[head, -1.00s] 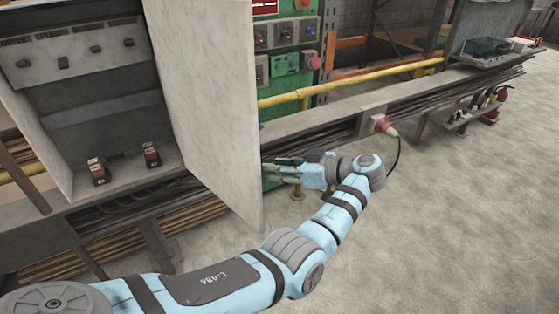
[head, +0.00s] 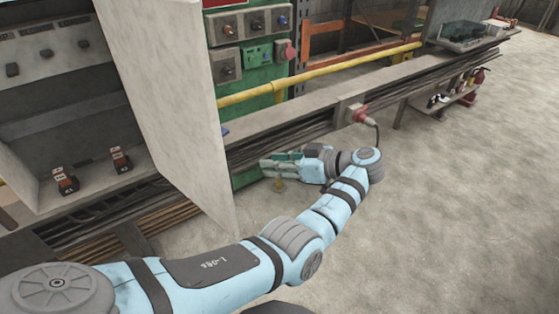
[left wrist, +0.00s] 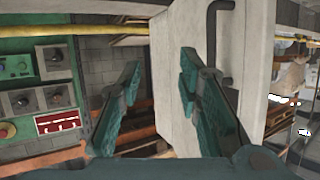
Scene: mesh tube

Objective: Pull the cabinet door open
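The cabinet door (head: 165,105) is a pale grey panel standing swung out from the open cabinet (head: 60,95), whose inside shows at left. My left gripper (head: 272,168) is just right of the door's free edge in the head view, partly blurred into the background. In the left wrist view its two green fingers (left wrist: 158,75) are spread apart with nothing held between them. The handle is hidden in the head view. My right gripper is not in view.
A green control panel (head: 255,45) with buttons stands behind the door. A yellow pipe (head: 330,72) and a ledge with cables (head: 330,125) run to the right. A red plug (head: 361,114) sits on the ledge near my arm. The floor (head: 450,210) at right is clear.

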